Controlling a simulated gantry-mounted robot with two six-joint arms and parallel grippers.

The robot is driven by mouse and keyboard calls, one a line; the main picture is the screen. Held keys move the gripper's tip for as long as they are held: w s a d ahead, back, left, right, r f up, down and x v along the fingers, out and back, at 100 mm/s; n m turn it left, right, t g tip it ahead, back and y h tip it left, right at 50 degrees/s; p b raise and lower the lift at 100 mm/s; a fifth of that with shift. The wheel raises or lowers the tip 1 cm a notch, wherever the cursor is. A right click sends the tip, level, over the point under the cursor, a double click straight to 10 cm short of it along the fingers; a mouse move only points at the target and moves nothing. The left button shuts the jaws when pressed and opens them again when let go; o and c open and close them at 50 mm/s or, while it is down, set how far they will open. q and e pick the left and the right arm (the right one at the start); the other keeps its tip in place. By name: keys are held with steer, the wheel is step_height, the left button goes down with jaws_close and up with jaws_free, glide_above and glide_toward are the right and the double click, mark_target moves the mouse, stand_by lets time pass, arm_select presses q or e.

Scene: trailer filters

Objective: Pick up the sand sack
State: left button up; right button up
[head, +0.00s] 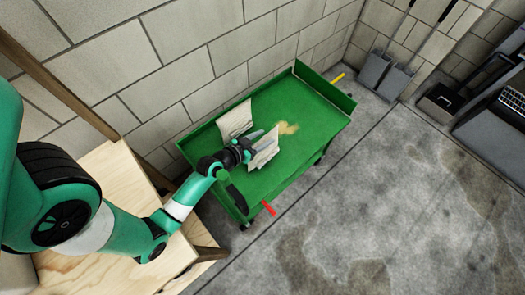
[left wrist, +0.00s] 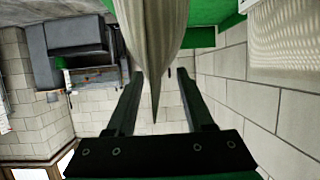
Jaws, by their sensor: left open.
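A pale sack (head: 262,150) stands on the bed of the green trailer (head: 233,188); I cannot read any label on it. My left gripper (head: 255,143) is at this sack, with its jaws open. In the left wrist view the sack (left wrist: 155,35) shows as a pale, narrow shape tapering down between the two spread fingers of my left gripper (left wrist: 157,80). I cannot tell whether either finger touches it. A second pale sack (head: 235,119) stands behind, near the wall side of the trailer. My right gripper is in neither view.
A tan spill (head: 288,128) lies on the trailer bed, whose right part is otherwise clear. A block wall (head: 190,60) runs close behind the trailer. A plywood surface (head: 105,180) is at the left. The concrete floor in front is open.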

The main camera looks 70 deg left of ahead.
arm_select(q)
jaws_close()
stand_by(1.3)
steer(key=shift+r, duration=0.2)
